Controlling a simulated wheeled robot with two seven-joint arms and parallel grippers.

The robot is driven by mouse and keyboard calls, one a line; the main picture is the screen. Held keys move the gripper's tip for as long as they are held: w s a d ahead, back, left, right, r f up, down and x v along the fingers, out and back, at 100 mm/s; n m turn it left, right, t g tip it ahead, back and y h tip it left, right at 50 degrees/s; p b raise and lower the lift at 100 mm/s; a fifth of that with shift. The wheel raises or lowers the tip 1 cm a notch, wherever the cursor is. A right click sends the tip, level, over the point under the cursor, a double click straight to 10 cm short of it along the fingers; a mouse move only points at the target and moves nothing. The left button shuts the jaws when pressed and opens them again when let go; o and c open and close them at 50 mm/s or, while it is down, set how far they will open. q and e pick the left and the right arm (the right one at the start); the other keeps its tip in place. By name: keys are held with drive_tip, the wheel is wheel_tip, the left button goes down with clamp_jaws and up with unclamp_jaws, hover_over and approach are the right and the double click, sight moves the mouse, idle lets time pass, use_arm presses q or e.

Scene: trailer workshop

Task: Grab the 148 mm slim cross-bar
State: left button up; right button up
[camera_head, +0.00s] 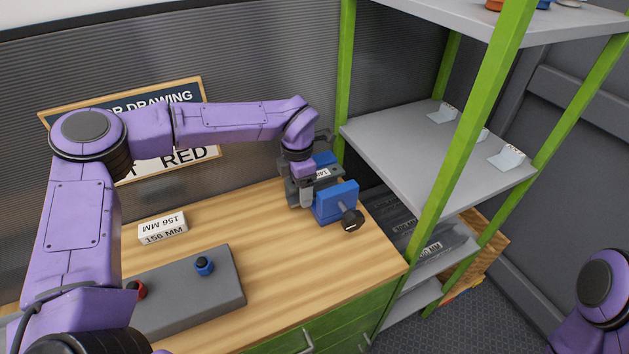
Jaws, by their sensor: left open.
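A grey piece with a white label (323,174) sits between the blue parts of a vise (337,205) on the wooden bench. Its label is too small to read, so I cannot tell whether it is the 148 mm slim cross-bar. My left gripper (305,196) is open and points down at the vise's left side, close to the grey piece. The wrist hides part of the vise and the piece. I cannot tell whether the fingers touch it. My right gripper is out of view; only part of my right arm shows at lower right.
A white block marked 156 MM (163,228) lies on the bench (282,268). A grey box with a blue button (204,265) and a red button stands in front. A green-posted rack (429,160) rises at the right, with labelled grey pieces on a low shelf.

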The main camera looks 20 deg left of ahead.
use_arm(q)
drive_tip(key=shift+a+f, duration=0.1)
drive_tip(key=shift+f, duration=0.55)
drive_tip(key=c, duration=1.1)
